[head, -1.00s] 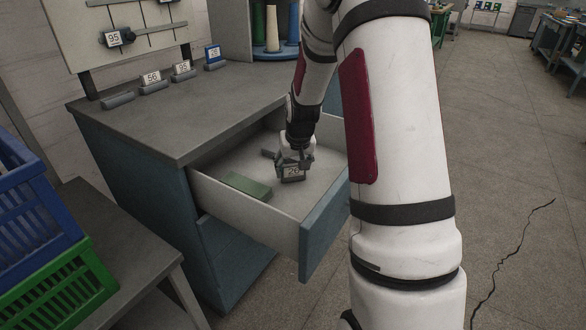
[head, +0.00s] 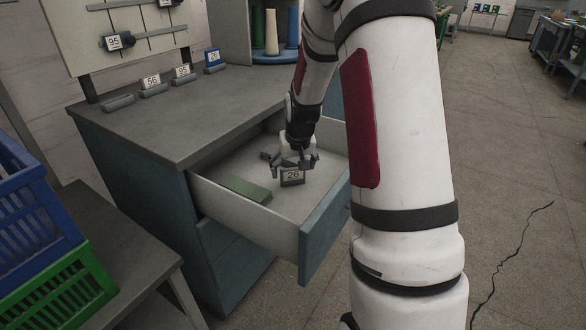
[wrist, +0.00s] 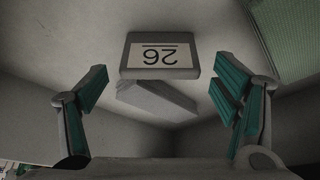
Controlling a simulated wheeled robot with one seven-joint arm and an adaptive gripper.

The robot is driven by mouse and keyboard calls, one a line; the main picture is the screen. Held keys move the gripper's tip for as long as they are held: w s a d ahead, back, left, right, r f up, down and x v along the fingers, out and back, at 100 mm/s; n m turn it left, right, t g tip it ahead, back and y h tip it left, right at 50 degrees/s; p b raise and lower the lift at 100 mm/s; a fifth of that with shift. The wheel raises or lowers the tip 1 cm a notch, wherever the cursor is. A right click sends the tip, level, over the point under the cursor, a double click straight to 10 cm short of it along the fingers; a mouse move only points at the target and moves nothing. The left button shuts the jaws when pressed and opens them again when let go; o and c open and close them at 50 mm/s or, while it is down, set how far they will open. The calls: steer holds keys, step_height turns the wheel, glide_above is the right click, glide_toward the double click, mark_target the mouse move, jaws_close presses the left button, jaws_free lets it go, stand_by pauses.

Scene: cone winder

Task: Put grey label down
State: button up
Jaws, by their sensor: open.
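Whether the label's underside rests fully on the drawer floor is hard to tell.
A green block (head: 246,189) lies in the drawer left of the label. Several label holders stand on the cabinet top (head: 185,118). Blue (head: 35,200) and green (head: 65,285) crates sit at left.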

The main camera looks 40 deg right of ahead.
steer(key=s+a+r+n+p, duration=0.1)
steer(key=s+a+r, duration=0.3)
steer(key=r, duration=0.3)
steer(key=s+a+r+p, duration=0.1)
steer(key=s+a+r, duration=0.3)
steer(key=r, duration=0.4)
steer(key=s+a+r+n+g, duration=0.1)
steer(key=s+a, duration=0.4)
steer(key=s, duration=0.5)
steer(key=s+a+r+n+g+y, duration=0.1)
steer(key=s+a+r, duration=0.1)
steer(key=s+a, duration=0.3)
steer(key=s+a+r+n+g, duration=0.1)
steer(key=s+a, duration=0.4)
steer(key=s, duration=0.9)
steer(key=shift+s+a+r+n+y, duration=0.3)
steer(key=shift+r+n+y, duration=0.1)
steer(key=shift+r, duration=0.2)
step_height(320, 180, up, 21)
steer(key=t+p, duration=0.3)
steer(key=p, duration=1.7)
steer(key=shift+a, duration=0.2)
